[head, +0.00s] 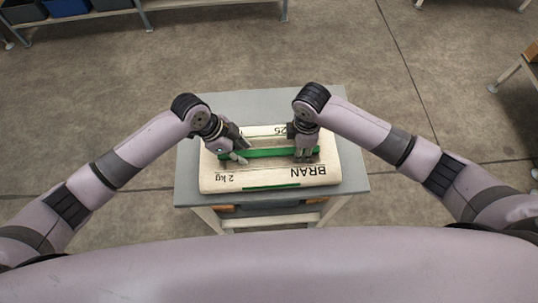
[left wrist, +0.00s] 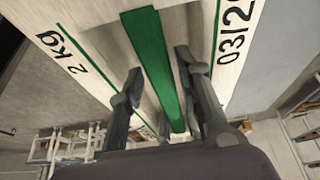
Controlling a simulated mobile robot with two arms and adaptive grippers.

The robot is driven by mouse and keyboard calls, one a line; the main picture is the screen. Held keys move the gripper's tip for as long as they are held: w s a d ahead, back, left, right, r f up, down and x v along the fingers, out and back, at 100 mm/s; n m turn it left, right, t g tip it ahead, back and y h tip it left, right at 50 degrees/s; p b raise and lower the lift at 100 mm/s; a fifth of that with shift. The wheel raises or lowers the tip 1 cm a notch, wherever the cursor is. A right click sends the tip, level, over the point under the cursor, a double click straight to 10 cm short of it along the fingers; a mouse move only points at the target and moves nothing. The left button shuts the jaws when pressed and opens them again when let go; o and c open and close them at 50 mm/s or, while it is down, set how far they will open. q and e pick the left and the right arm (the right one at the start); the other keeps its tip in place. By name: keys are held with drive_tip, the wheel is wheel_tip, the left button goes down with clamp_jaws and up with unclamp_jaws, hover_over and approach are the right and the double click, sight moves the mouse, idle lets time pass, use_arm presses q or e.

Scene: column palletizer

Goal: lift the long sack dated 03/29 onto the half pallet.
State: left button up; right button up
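A cream sack (head: 270,178) with green stripes lies flat on a grey-topped table. "BRAN" and "2 kg" read upside down on it in the head view. In the left wrist view the sack (left wrist: 100,45) shows "2 kg" and a date starting "03/2", its last digit cut by the frame edge. A green band (head: 262,153) runs along its middle. My left gripper (head: 238,157) is over the band's left part, its fingers (left wrist: 160,92) apart on either side of the band. My right gripper (head: 305,156) points down at the band's right part; its finger gap is unclear. I see no half pallet.
The table (head: 190,180) has a narrow bare margin around the sack and more bare top behind it. A rack (head: 180,8) with blue bins stands at the back left. Another table or rack edge (head: 515,75) is at the far right. Concrete floor around the table is clear.

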use_arm(q)
drive_tip(key=shift+f, duration=0.3)
use_arm(e)
drive_tip(key=shift+f, duration=0.3)
use_arm(q)
drive_tip(key=shift+c, duration=0.2)
use_arm(e)
drive_tip(key=shift+c, duration=0.2)
use_arm(q)
clamp_jaws()
use_arm(e)
clamp_jaws()
use_arm(q)
drive_tip(key=shift+w+d+r, duration=0.1)
drive_tip(key=shift+w+r, duration=0.1)
drive_tip(key=shift+r, duration=0.05)
use_arm(e)
drive_tip(key=shift+w+r, duration=0.2)
